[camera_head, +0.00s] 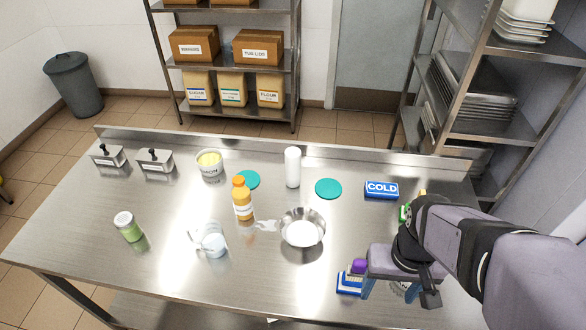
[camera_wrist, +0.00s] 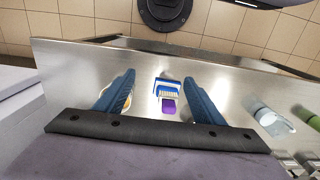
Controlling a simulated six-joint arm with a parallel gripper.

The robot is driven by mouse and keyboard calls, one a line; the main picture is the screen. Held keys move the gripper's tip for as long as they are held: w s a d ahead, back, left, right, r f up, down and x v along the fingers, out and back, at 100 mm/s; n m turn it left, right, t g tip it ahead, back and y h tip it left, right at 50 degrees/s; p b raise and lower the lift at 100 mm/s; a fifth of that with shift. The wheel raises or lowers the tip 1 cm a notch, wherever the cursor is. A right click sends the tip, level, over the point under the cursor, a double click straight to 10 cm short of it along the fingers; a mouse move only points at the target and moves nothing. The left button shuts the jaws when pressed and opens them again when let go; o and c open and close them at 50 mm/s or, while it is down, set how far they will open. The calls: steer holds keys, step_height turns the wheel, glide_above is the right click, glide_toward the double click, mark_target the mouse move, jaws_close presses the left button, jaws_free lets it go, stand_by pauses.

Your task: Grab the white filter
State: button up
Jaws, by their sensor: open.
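The white filter (camera_head: 292,168) appears to be the plain white upright cylinder at the back middle of the steel table, between two teal discs. It is not visible in the wrist view. My gripper (camera_head: 388,291) is over the front right of the table, well to the right and front of the filter. In the wrist view my gripper (camera_wrist: 160,79) has its two blue fingers spread wide, with nothing held. A blue-and-white item with a purple part (camera_wrist: 167,96) shows between and beyond the fingers. My arm hides part of the table's right side.
An orange bottle (camera_head: 242,203) and a metal bowl (camera_head: 302,232) stand in front of the filter. The teal discs (camera_head: 249,180) (camera_head: 328,189) flank it. A blue COLD box (camera_head: 381,190) sits further right. A clear jug (camera_head: 212,241) and green jar (camera_head: 128,228) stand left.

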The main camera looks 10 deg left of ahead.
step_height(320, 180, up, 3)
steer(key=r+t+y+b, duration=0.1)
steer(key=t+b, duration=1.6)
steer(key=b, duration=0.4)
glide_above(291, 162)
steer(key=s, duration=0.4)
steer(key=f+h, duration=0.1)
steer(key=f, duration=0.3)
steer(key=f+m+h+b, duration=0.1)
steer(key=f, duration=0.4)
steer(key=f+h+b, duration=0.1)
steer(key=f, duration=0.4)
steer(key=shift+s+a+m+t+h, duration=0.3)
steer(key=shift+a+m+t+h, duration=0.1)
steer(key=shift+w+d+p, duration=0.2)
steer(key=shift+w+p, duration=0.05)
steer(key=shift+w, duration=0.95)
steer(key=shift+w+d+p, duration=0.15)
steer(key=shift+w+p, duration=0.15)
steer(key=shift+w, duration=0.9)
steer(key=shift+w+d+p, duration=0.2)
steer(key=shift+w+p, duration=0.05)
steer(key=shift+w, duration=0.95)
